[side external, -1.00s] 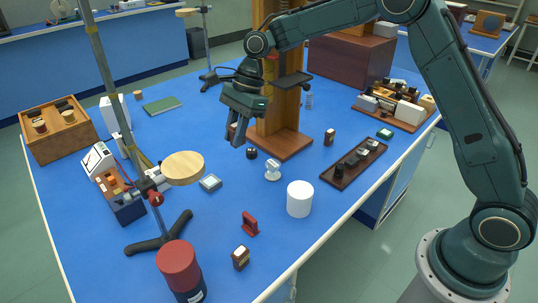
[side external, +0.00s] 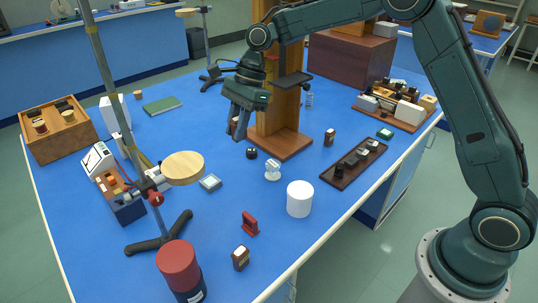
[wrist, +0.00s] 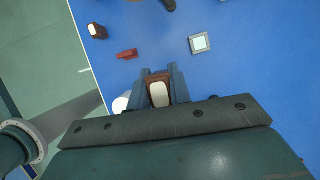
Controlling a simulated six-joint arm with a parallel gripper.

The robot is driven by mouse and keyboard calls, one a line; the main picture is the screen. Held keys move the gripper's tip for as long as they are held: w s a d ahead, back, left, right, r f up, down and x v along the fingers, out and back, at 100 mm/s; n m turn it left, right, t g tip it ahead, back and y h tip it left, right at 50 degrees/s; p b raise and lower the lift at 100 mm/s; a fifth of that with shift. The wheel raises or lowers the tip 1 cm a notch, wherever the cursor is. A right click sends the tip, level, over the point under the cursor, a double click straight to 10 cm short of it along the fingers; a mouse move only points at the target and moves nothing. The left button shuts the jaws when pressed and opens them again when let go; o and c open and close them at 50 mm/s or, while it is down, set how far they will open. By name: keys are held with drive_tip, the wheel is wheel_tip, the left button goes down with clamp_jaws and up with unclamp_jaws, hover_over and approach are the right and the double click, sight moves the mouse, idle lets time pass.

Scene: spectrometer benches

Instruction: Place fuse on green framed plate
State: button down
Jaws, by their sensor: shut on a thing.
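My gripper (side external: 238,132) hangs above the blue bench, left of the wooden stand. In the wrist view my gripper (wrist: 158,88) is shut on a brown piece with a pale top (wrist: 159,95), seemingly the fuse. In the side view the fuse is mostly hidden by the fingers. A small square plate with a light grey frame (side external: 210,182) lies flat on the bench, below and left of the gripper; it also shows in the wrist view (wrist: 200,43). A small green-edged plate (side external: 385,134) lies at the right. Nothing visible rests on either plate.
The tall wooden stand (side external: 290,140) is close to the gripper's right. A clamp stand with a round wooden disc (side external: 183,168) stands left of the grey-framed plate. A white cylinder (side external: 300,199), red bracket (side external: 250,223) and brown block (side external: 241,258) stand nearer the front.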

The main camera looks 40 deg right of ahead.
drive_tip(key=s+d+f+m+t+h, duration=0.1)
drive_tip(key=s+d+f+m, duration=0.3)
drive_tip(key=d, duration=0.5)
drive_tip(key=s+d+f+m+t, duration=0.1)
drive_tip(key=s+d+f+m, duration=0.1)
drive_tip(key=s+d, duration=0.55)
drive_tip(key=s+d+f+m+t+h, duration=0.1)
drive_tip(key=s+d+f+m, duration=0.25)
drive_tip(key=d, duration=0.75)
wheel_tip(320, 180, up, 12)
drive_tip(key=m+t+h, duration=0.1)
drive_tip(key=m+h, duration=0.2)
drive_tip(key=m, duration=0.5)
hover_over(384, 131)
drive_tip(key=shift+d, duration=0.1)
drive_tip(key=shift+f, duration=0.15)
wheel_tip(384, 131, down, 20)
drive_tip(key=shift+r, duration=0.15)
